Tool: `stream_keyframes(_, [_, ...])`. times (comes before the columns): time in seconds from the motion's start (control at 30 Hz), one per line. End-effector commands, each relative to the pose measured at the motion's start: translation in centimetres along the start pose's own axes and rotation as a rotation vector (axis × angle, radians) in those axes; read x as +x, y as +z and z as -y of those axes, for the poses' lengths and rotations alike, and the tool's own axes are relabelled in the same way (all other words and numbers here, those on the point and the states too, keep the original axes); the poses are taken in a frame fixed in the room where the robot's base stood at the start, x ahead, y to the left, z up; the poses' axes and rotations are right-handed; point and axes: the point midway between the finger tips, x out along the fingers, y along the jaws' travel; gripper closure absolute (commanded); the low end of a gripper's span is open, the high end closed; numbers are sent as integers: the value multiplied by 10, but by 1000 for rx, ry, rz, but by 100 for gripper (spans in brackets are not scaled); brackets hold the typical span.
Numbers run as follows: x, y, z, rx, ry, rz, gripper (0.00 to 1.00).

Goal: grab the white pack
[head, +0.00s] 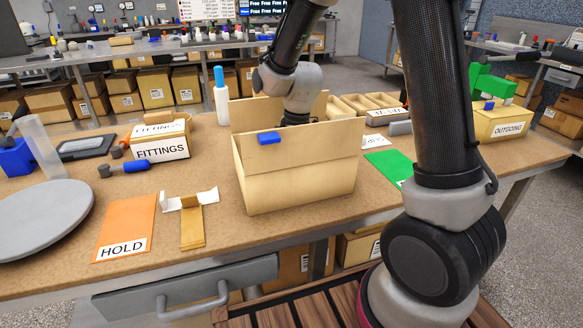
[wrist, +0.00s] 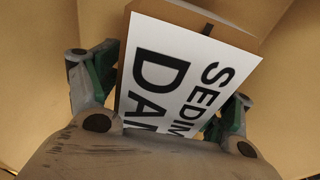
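A brown pack with a white label face (wrist: 185,75) shows in the wrist view, with large black letters partly hidden. It is inside the open cardboard carton (head: 298,178). My gripper (wrist: 168,95) reaches down into this carton, with one green-padded finger on each side of the pack. The fingers are close to the pack's sides, but I cannot tell whether they press on it. The gripper's palm hides the pack's near end. In the head view the carton's raised flaps hide the pack and the fingers.
A blue piece (head: 269,138) shows on the carton's front flap. To the left are an orange HOLD sheet (head: 126,222), a white piece with a tan strip (head: 192,226), a FITTINGS box (head: 161,150) and a grey disc (head: 40,215). A blue-capped bottle (head: 221,97) stands behind. An OUTGOING box (head: 503,124) is at right.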

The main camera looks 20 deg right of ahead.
Motion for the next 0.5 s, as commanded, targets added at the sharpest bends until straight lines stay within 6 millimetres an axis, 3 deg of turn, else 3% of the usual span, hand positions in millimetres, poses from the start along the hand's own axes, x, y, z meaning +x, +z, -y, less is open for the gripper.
stream_keyframes(0.03, [0,0,0,0,0,0,34])
stream_keyframes(0.23, [0,0,0,0,0,0,70])
stream_keyframes(0.5, [-1,0,0,0,1,0,71])
